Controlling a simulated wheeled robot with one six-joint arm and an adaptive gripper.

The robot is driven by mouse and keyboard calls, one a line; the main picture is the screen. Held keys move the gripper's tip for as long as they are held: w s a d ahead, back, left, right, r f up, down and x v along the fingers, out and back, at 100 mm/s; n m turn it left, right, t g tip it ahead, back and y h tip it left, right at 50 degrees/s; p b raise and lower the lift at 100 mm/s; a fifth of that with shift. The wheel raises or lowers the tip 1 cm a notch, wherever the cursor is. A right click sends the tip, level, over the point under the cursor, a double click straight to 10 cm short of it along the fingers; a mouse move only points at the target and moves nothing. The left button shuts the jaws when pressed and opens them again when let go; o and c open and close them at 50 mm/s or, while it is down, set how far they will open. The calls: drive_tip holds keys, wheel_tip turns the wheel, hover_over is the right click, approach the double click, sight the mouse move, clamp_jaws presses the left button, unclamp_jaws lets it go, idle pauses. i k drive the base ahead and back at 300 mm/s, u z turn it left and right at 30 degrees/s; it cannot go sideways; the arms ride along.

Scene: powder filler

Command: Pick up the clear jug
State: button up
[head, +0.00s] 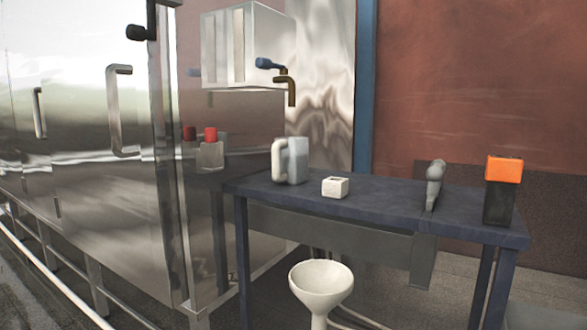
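The clear jug (296,160) stands upright on the left part of the dark blue table (380,200). It looks pale grey and see-through, with a whitish handle on its left side. My gripper is not in the head view, so its place relative to the jug cannot be told.
A small white box (335,187) sits right of the jug. A grey tool-like object (434,184) and an orange-topped black block (502,190) stand farther right. A steel cabinet (90,150) fills the left; a brass tap (289,88) is above the jug.

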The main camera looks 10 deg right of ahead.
sight(290, 155)
drive_tip(key=u, duration=0.1)
drive_tip(key=k, duration=0.2)
drive_tip(key=z, duration=0.95)
drive_tip(key=i, duration=0.65)
drive_tip(key=u, duration=0.25)
